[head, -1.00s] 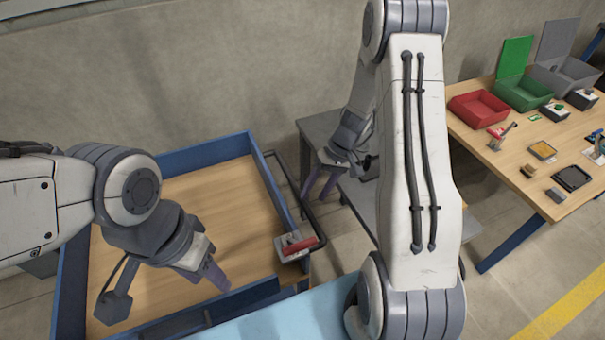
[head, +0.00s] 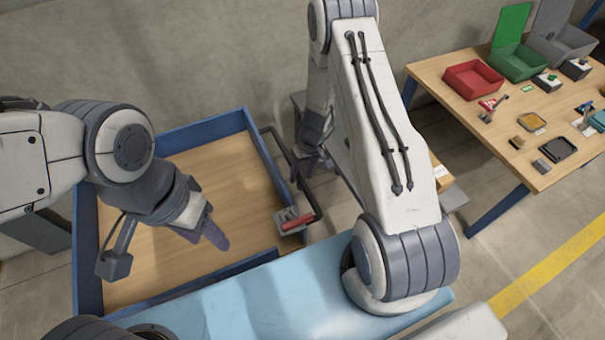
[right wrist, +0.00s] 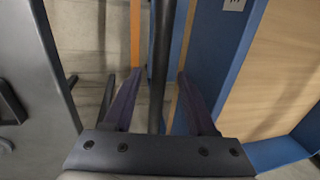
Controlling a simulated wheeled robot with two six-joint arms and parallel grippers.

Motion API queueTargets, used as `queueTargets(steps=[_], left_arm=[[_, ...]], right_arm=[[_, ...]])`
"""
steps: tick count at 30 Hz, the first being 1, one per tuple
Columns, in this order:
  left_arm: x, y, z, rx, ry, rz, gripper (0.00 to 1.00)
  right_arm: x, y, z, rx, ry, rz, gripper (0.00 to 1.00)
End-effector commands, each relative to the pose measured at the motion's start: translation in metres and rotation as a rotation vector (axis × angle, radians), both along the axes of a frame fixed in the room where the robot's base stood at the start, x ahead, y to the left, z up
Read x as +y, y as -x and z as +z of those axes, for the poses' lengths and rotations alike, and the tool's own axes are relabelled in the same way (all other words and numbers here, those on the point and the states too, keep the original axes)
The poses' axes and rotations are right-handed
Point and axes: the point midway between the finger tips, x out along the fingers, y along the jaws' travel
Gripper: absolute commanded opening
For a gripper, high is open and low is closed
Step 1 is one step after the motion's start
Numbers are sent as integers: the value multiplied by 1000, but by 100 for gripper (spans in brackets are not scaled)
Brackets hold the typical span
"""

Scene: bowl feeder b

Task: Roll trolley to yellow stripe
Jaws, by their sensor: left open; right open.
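The grey trolley (head: 455,199) stands behind my right arm, which hides most of it. Its black handle bar (head: 283,150) reaches left beside the blue-rimmed table. My right gripper (head: 313,163) is open at the handle, partly hidden by its own arm. In the right wrist view, the black bar (right wrist: 163,50) runs between the open fingers (right wrist: 160,85); I cannot tell whether they touch it. The yellow stripe (head: 550,264) lies on the floor at the lower right. My left gripper (head: 214,236) is open and empty over the blue-rimmed table.
The blue-rimmed wooden table (head: 250,205) carries a grey and red device (head: 294,219) on its right edge. A workbench (head: 455,85) with bins and small parts stands at right. A labelled box (head: 440,175) shows behind my right arm. Floor near the stripe is clear.

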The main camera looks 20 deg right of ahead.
Motion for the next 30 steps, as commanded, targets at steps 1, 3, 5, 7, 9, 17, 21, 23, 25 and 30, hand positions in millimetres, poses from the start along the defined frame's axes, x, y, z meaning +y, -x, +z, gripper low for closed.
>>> queueTargets(steps=[1, 3, 5, 7, 9, 17, 21, 23, 25, 30], left_arm=[[0, 0, 0, 0, 0, 0, 50], [0, 0, 0, 0, 0, 0, 50], [0, 0, 0, 0, 0, 0, 50], [0, 0, 0, 0, 0, 0, 50], [0, 0, 0, 0, 0, 0, 50], [0, 0, 0, 0, 0, 0, 50], [0, 0, 0, 0, 0, 0, 50], [0, 0, 0, 0, 0, 0, 50], [0, 0, 0, 0, 0, 0, 50], [0, 0, 0, 0, 0, 0, 50]], right_arm=[[1, 0, -3, 1, 0, 1, 57], [1, 0, -6, 0, 0, -1, 57], [1, 1, -7, 0, 1, -1, 57], [1, 0, -8, 0, 1, -1, 57], [0, 0, -7, -1, 1, -1, 57], [0, 1, -7, -1, 0, -2, 0], [0, 1, -7, -1, 0, -2, 0], [0, 1, -7, -1, 0, -2, 0], [0, 1, -7, -1, 0, -2, 0], [0, 1, -7, -1, 0, -2, 0]])
